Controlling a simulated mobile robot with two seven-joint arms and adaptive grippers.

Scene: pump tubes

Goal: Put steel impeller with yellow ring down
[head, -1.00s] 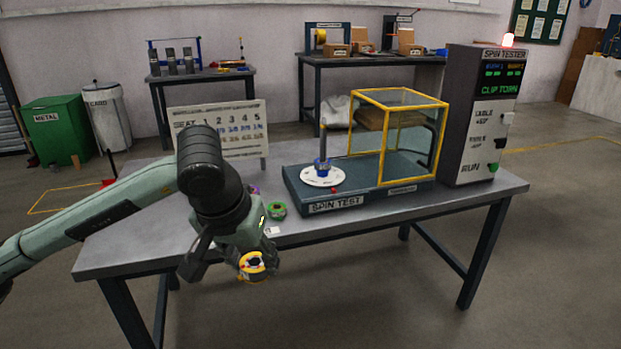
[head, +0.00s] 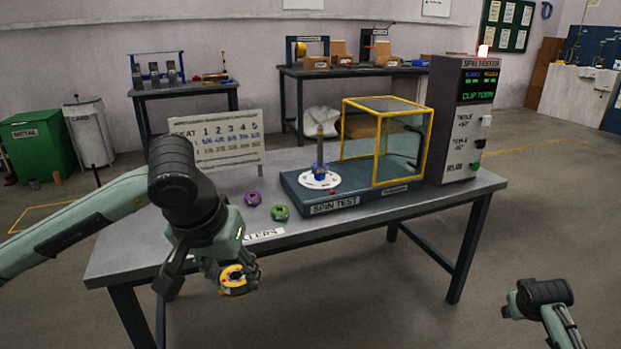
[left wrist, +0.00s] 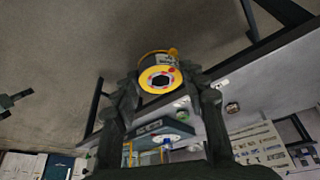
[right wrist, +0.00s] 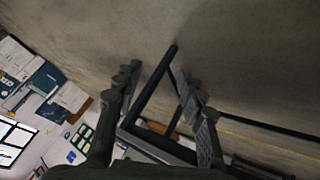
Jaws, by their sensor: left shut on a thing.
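The steel impeller with yellow ring (head: 233,279) is in my left gripper (head: 222,284), in front of the table's front edge and off the tabletop. In the left wrist view the impeller (left wrist: 160,79) sits between the two fingers, its yellow ring and dark bore facing the camera. My left gripper (left wrist: 160,88) is shut on it. My right gripper (right wrist: 156,82) is open and empty, with a wide gap between its fingers. In the head view only part of the right arm shows at the lower right, away from the table.
A purple-ringed part (head: 253,198) and a green-ringed part (head: 280,212) stand on the table (head: 400,204). A white label strip (head: 264,235) lies near its front edge. The spin test base (head: 345,196) carries a white disc with a spindle and a yellow-framed guard (head: 388,140).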

